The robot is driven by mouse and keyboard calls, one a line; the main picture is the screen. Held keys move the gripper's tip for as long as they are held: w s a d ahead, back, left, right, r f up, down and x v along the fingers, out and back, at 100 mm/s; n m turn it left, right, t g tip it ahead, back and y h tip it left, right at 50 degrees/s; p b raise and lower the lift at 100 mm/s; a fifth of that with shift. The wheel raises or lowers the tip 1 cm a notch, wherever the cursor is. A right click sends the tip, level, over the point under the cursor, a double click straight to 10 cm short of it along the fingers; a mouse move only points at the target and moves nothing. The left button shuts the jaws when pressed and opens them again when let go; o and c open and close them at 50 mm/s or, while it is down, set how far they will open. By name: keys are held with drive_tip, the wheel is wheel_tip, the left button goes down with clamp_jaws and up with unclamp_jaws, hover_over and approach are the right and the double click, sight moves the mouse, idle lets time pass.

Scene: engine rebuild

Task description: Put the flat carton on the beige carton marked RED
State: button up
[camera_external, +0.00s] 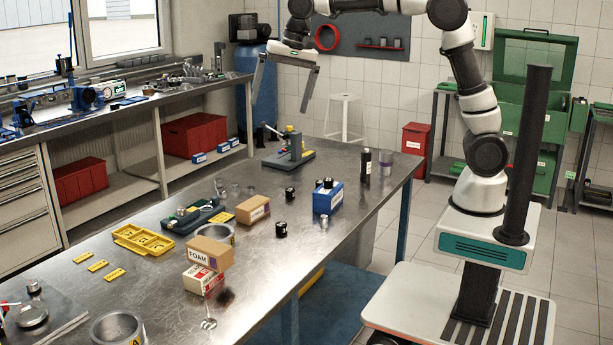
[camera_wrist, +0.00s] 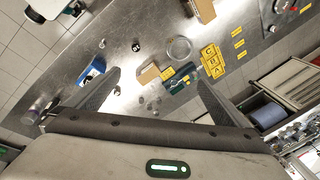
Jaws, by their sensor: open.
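A low tan carton (camera_external: 252,209) lies on the metal workbench near its middle; no RED mark is readable on it. It also shows in the wrist view (camera_wrist: 149,72). A tan carton marked FOAM (camera_external: 209,253) sits askew on a pale carton with reddish print (camera_external: 203,281) nearer the front; I cannot read that print for certain. One carton of this stack shows at the top of the wrist view (camera_wrist: 205,10). My gripper (camera_external: 279,114) is open and empty, high above the far part of the bench, clear of all cartons. Its spread fingers show in the wrist view (camera_wrist: 158,77).
A yellow tray (camera_external: 143,241), a metal ring (camera_external: 216,233) and a green fixture (camera_external: 192,216) lie left of the cartons. A blue box (camera_external: 328,197), small black parts and a dark bottle (camera_external: 366,165) stand to the right. Bare bench (camera_external: 150,285) lies left of the stack.

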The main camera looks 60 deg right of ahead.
drive_tip(key=s+d+r+n+t, duration=0.1)
drive_tip(key=s+d+r+n, duration=0.15)
drive_tip(key=s+d, duration=0.55)
drive_tip(key=s+d+f+n+t, duration=0.1)
drive_tip(key=s+d+f+n, duration=0.2)
drive_tip(key=s, duration=0.6)
drive_tip(key=s+d+f+n+h, duration=0.1)
drive_tip(key=s+d+f+n, duration=0.2)
drive_tip(key=s, duration=0.7)
wheel_tip(320, 180, down, 2)
drive_tip(key=shift+s+d+f+t, duration=0.1)
drive_tip(key=shift+s+d+t, duration=0.05)
drive_tip(key=shift+d+t, duration=0.25)
